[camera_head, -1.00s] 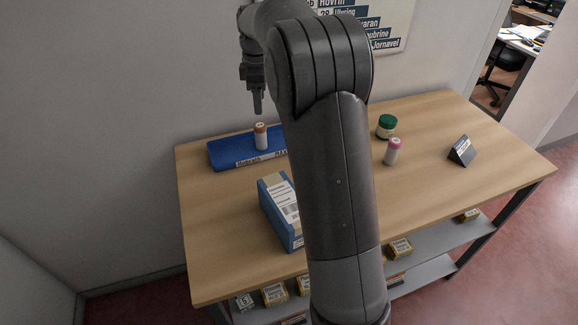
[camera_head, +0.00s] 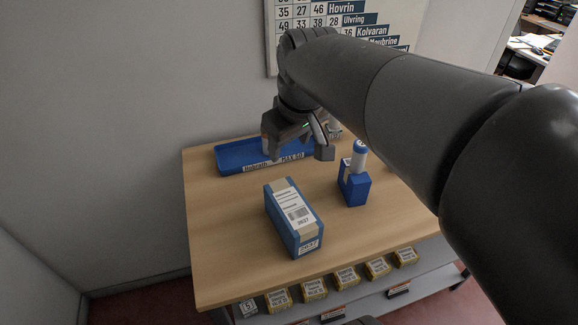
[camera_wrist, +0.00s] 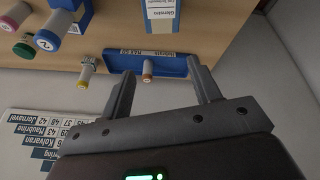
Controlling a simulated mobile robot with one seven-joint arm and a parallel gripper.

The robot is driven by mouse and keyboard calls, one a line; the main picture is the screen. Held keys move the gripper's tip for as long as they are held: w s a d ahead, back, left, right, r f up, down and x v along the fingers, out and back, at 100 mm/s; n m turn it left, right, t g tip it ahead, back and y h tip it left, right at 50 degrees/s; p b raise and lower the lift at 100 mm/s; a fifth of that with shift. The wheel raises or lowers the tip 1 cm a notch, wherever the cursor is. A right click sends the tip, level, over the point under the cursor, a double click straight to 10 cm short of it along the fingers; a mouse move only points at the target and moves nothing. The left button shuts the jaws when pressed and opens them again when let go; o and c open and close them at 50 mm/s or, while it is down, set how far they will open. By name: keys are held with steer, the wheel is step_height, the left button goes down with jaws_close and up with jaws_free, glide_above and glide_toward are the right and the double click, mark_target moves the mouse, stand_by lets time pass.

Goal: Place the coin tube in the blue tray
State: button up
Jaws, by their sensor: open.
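The blue tray (camera_head: 235,158) lies at the back left of the counter, its front label reading "Hobrath MAX 50". In the wrist view, a white coin tube with an orange-brown cap (camera_wrist: 147,78) stands upright at the tray (camera_wrist: 175,66), between my finger lines but apart from them. My gripper (camera_head: 299,152) is open and empty above the tray's right part; its fingers also show in the wrist view (camera_wrist: 161,72). In the head view my gripper mostly hides that tube. A tube with a blue cap (camera_head: 358,156) stands in a blue holder (camera_head: 353,187).
A blue box with a label (camera_head: 292,222) stands in front of the tray. A yellow-capped tube (camera_wrist: 86,72), a green-capped one (camera_wrist: 24,49) and a red-capped one (camera_wrist: 9,23) show in the wrist view. Yellow boxes (camera_head: 345,278) line the shelf below.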

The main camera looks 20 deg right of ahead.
steer(key=s+f+m+t, duration=0.1)
steer(key=s+f+m, duration=0.3)
steer(key=s, duration=0.6)
steer(key=shift+s+a+f+t, duration=0.25)
steer(key=shift+a+f+t, duration=0.05)
steer(key=shift+f, duration=0.05)
